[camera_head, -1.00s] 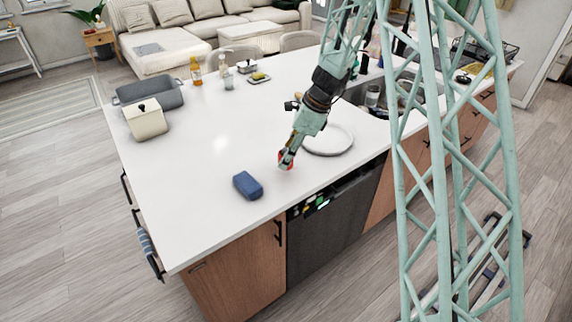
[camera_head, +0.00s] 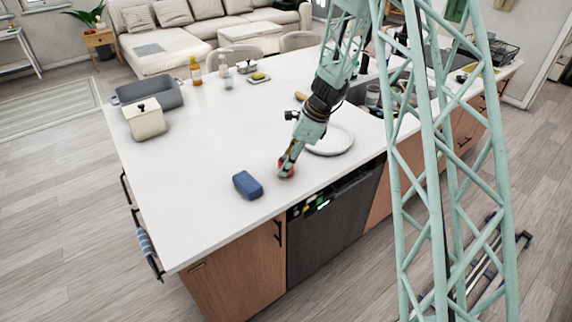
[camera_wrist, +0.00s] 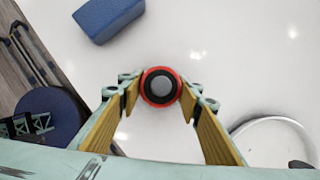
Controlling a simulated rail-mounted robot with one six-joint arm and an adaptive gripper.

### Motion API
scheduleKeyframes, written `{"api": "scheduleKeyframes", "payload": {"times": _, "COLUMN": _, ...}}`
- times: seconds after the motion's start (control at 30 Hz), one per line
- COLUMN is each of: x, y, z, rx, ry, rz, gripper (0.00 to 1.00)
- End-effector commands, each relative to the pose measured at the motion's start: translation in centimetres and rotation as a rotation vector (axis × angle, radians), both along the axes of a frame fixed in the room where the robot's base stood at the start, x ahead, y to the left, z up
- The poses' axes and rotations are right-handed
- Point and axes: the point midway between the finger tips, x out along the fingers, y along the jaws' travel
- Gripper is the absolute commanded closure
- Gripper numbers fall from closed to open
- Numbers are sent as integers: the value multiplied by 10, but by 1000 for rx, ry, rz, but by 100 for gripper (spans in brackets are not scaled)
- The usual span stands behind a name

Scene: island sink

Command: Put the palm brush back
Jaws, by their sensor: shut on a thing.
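The palm brush appears to be the small round thing with a red rim and a dark knob (camera_wrist: 160,87). It also shows as a red patch in the head view (camera_head: 287,172), near the front of the white island top. My gripper (camera_wrist: 160,97) is shut on it, with a yellow-padded finger at either side. In the head view my gripper (camera_head: 286,166) comes down on it from above and hides part of it. I cannot tell if its underside touches the counter.
A blue block (camera_head: 248,185) lies just left of my gripper. A white round plate (camera_head: 330,140) is to the right, by the sink. A small tray with a yellow thing (camera_head: 260,78), bottles (camera_head: 196,72) and a lidded cream box (camera_head: 146,119) stand farther back. The middle counter is clear.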

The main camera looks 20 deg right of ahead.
Motion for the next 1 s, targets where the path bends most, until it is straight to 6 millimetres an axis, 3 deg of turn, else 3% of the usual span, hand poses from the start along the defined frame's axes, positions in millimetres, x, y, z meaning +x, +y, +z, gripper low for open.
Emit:
{"api": "scheduleKeyframes", "payload": {"times": 0.2, "x": 0, "y": 0, "z": -3, "rx": 0, "ry": 0, "rz": 0, "gripper": 76}}
{"api": "scheduleKeyframes", "payload": {"times": 0.23, "x": 0, "y": 0, "z": -3, "rx": 0, "ry": 0, "rz": 0, "gripper": 67}}
{"api": "scheduleKeyframes", "payload": {"times": 0.4, "x": 0, "y": 0, "z": -3, "rx": 0, "ry": 0, "rz": 0, "gripper": 54}}
{"api": "scheduleKeyframes", "payload": {"times": 0.77, "x": 0, "y": 0, "z": -2, "rx": 0, "ry": 0, "rz": 0, "gripper": 54}}
{"api": "scheduleKeyframes", "payload": {"times": 1.0, "x": -1, "y": -3, "z": 9, "rx": 1, "ry": -1, "rz": -1, "gripper": 54}}
